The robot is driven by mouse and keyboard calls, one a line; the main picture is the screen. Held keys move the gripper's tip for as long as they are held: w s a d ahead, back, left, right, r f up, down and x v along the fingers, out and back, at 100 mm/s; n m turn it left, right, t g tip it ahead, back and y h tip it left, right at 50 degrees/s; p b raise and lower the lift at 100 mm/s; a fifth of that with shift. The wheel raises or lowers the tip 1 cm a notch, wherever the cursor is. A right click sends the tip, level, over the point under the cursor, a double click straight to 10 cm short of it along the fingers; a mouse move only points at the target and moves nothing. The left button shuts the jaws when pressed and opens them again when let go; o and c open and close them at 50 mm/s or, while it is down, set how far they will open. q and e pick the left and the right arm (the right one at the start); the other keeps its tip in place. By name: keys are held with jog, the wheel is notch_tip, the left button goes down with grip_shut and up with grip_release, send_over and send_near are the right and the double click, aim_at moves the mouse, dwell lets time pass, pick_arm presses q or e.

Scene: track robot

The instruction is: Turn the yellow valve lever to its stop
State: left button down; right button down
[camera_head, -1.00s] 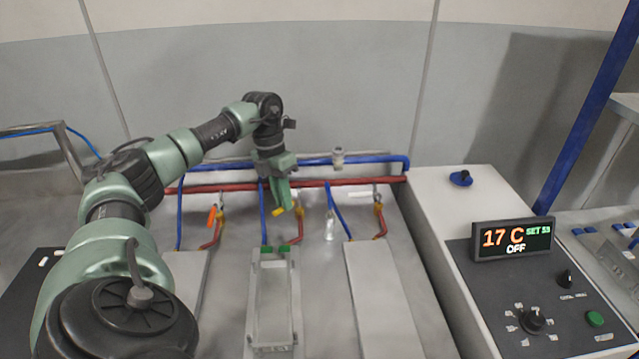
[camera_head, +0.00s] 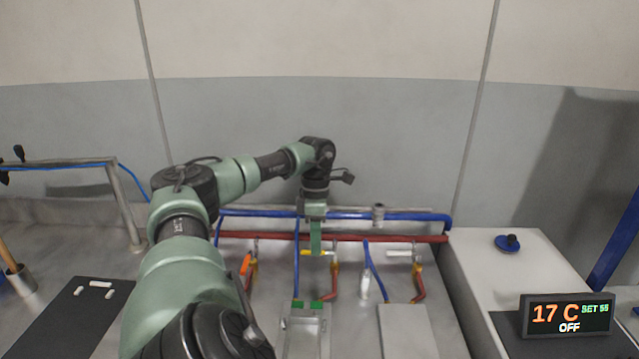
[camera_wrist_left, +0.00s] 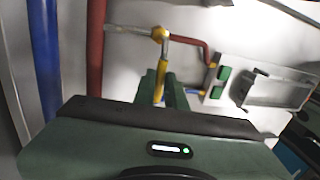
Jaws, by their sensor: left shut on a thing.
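The yellow valve lever (camera_head: 306,253) sits at the middle valve below the red pipe and points left, roughly level, in the head view. In the left wrist view the yellow lever (camera_wrist_left: 161,72) runs from the valve body down between green fingers. My left gripper (camera_head: 316,245) is shut on the yellow lever from above, its fingers pointing down. In the left wrist view the left gripper (camera_wrist_left: 160,95) partly hides the lever's near end. My right gripper is not in view.
A red pipe (camera_head: 400,239) and a blue pipe (camera_head: 415,216) run behind the valves. An orange lever (camera_head: 246,264) is on the left and a white lever (camera_head: 399,253) on the right. A grey fixture with green blocks (camera_head: 297,304) lies in front. A display (camera_head: 567,315) stands right.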

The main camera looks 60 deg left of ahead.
pick_arm(q)
jog(key=shift+w+a, duration=0.1)
dwell(0.4)
jog(key=c, duration=1.5)
grip_release()
jog(key=shift+o, duration=0.2)
notch_tip(320, 180, up, 8)
jog(key=a, duration=0.1)
jog(key=shift+w+a+f, duration=0.15)
jog(key=shift+w, duration=0.2)
